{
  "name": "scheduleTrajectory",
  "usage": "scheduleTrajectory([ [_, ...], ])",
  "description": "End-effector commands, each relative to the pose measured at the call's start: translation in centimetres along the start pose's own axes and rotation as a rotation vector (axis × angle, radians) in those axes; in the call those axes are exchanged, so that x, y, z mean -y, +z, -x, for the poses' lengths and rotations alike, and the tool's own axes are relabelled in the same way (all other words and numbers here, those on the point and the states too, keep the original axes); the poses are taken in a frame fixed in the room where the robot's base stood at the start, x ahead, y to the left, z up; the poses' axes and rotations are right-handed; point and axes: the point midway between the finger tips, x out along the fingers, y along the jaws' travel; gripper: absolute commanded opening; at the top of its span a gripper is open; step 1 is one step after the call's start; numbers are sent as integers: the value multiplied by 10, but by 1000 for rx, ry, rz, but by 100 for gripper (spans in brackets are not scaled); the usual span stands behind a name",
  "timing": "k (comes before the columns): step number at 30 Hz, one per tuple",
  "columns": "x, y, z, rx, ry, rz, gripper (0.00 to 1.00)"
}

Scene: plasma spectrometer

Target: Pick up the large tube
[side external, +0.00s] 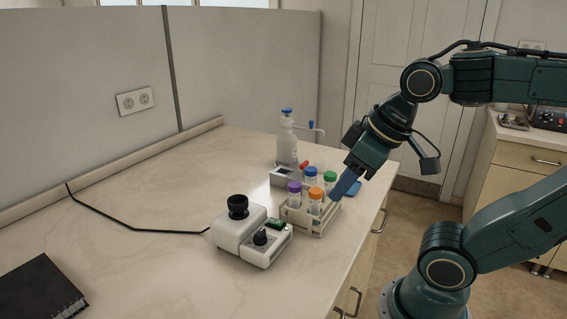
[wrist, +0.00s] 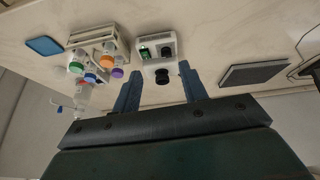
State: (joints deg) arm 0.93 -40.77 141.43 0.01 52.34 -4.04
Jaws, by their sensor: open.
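Several capped tubes stand upright in a pale rack (side external: 292,217) on the bench: a purple-capped tube (side external: 294,188), an orange-capped tube (side external: 316,195), a blue-capped tube (side external: 310,173) and a green-capped tube (side external: 330,178). Which one is the large tube I cannot tell. In the wrist view the rack (wrist: 98,34) is at upper left, with the orange cap (wrist: 107,61) and purple cap (wrist: 117,72) nearest the fingers. My gripper (wrist: 160,82) is open and empty, its blue fingers apart. In the side view it is above and right of the rack, not touching the tubes.
A white instrument with a black knob (side external: 238,207) stands left of the rack. A blue pad (side external: 352,188) lies right of the rack. A dark notebook (side external: 38,290) lies front left. The bench's left part is mostly clear.

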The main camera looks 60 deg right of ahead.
Motion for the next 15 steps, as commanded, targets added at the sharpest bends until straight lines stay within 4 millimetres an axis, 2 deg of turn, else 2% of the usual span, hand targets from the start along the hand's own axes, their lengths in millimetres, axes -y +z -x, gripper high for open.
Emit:
scheduleTrajectory([
  [8, -18, -36, -3, 92, 11, 221, 43],
  [15, -45, -74, -14, 192, -16, 475, 43],
])
